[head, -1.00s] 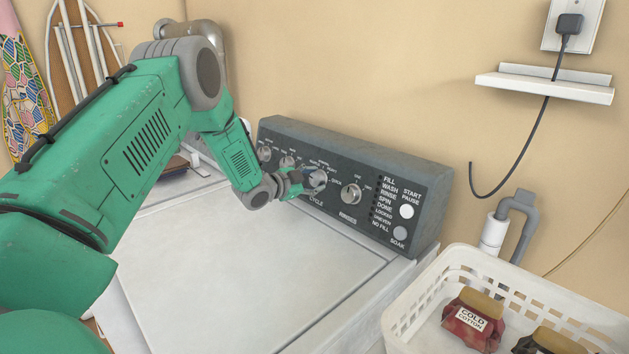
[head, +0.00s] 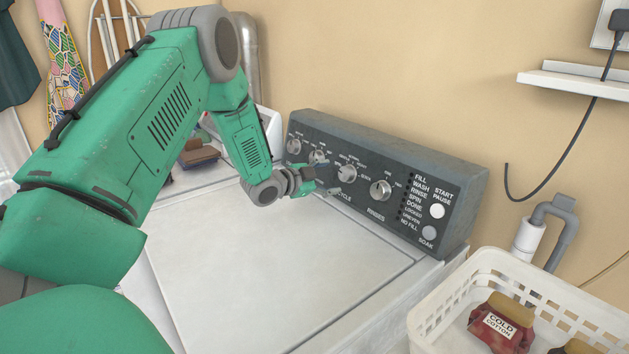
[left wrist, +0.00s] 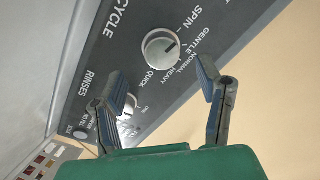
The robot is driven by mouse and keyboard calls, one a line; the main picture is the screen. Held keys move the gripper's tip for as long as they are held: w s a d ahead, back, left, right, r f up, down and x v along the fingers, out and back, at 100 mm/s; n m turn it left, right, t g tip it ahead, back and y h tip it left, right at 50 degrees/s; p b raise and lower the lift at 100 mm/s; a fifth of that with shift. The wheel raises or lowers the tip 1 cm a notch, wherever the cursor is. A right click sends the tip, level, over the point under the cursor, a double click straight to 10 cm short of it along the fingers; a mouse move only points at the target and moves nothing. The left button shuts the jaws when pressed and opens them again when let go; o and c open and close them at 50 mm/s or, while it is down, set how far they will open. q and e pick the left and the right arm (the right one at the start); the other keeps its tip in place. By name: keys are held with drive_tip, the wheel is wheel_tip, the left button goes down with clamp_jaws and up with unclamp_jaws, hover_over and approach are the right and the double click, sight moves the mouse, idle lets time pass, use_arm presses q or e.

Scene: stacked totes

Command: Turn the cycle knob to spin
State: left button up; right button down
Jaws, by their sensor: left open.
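The cycle knob (head: 347,173) is a round silver dial on the washer's dark control panel, above the word CYCLE. In the left wrist view the knob (left wrist: 160,48) has a dark pointer line aimed to the upper right, near GENTLE; SPIN is printed further up. My left gripper (head: 328,178) is close in front of the knob, partly beside it in the head view. In the left wrist view its two fingers (left wrist: 162,75) are open and spread, with the knob beyond the gap between them. Contact is not visible. My right gripper is out of view.
The panel (head: 455,185) carries other knobs, including the rinses knob (head: 380,190), and a start/pause button (head: 437,211). The flat white lid (head: 260,270) is clear. A white basket (head: 440,325) with folded items stands at the lower right.

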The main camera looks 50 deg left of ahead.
use_arm(q)
drive_tip(key=v, duration=0.6)
drive_tip(key=shift+s, duration=0.3)
drive_tip(key=shift+a+f, duration=0.1)
